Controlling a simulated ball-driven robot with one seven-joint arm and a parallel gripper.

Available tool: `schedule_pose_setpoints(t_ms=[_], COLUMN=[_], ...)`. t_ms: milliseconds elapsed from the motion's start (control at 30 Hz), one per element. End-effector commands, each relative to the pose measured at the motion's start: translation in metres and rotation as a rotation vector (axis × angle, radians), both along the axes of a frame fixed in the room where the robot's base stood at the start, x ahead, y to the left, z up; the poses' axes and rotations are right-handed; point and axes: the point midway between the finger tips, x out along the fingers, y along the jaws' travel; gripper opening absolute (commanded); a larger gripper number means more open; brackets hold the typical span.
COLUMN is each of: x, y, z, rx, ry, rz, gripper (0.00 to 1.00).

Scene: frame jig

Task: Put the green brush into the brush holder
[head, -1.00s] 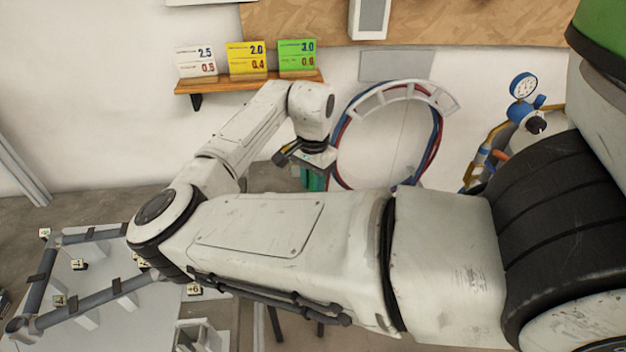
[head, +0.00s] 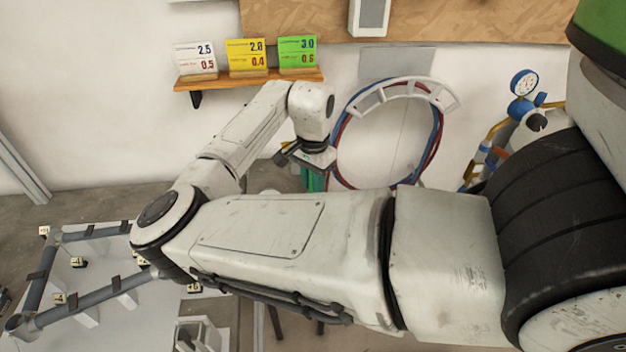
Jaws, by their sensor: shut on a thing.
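My gripper (head: 316,172) hangs at the end of my arm, in front of the wall and left of the hose ring. Its fingers are mostly hidden behind the wrist and forearm. A green thing, which looks like the green brush (head: 317,183), shows just below the gripper, and the jaws are shut on it. Its lower part is hidden by my arm. I cannot make out the brush holder; it may be behind my arm or out of view.
A grey tube frame (head: 36,290) lies on a pale table (head: 120,325) at lower left, with a white fixture (head: 200,335) near its right end. A wooden shelf (head: 250,80) holds colored cards. A hose ring (head: 436,90) and gauge (head: 523,84) are on the right.

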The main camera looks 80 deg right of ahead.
Motion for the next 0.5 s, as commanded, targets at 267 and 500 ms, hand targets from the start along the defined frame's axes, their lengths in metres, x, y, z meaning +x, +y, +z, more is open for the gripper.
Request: schedule_pose_setpoints(t_ms=[267,500], x=[0.0,0.0], y=[0.0001,0.0001], z=[-0.0032,-0.0039], rx=[0.0,0.0], ry=[0.001,0.0], rz=[0.001,0.0], gripper=[0.0,0.38])
